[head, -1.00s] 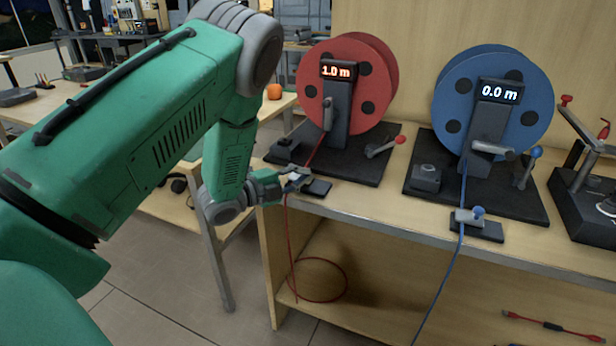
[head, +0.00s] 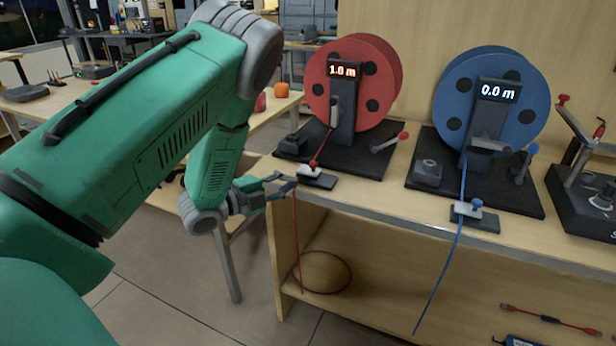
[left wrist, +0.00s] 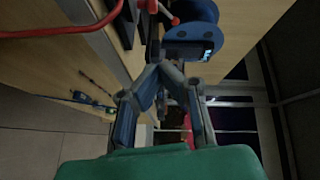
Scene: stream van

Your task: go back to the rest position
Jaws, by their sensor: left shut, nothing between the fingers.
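My left gripper (head: 282,182) is at the front edge of the bench, left of the small block (head: 317,179) in front of the red reel (head: 352,85). Its fingers are shut and hold nothing; they also show in the left wrist view (left wrist: 158,75). The red cable (head: 297,240) runs from the reel over the block and hangs past the bench edge, just beyond the fingers. Whether they touch it I cannot tell. My right gripper is in neither view.
The blue reel (head: 490,100) stands to the right, its blue cable (head: 440,282) hanging down. A device with red-tipped levers (head: 590,190) is at the far right. Red-ended leads (head: 550,319) lie on the lower shelf (head: 400,290). Floor is open at lower left.

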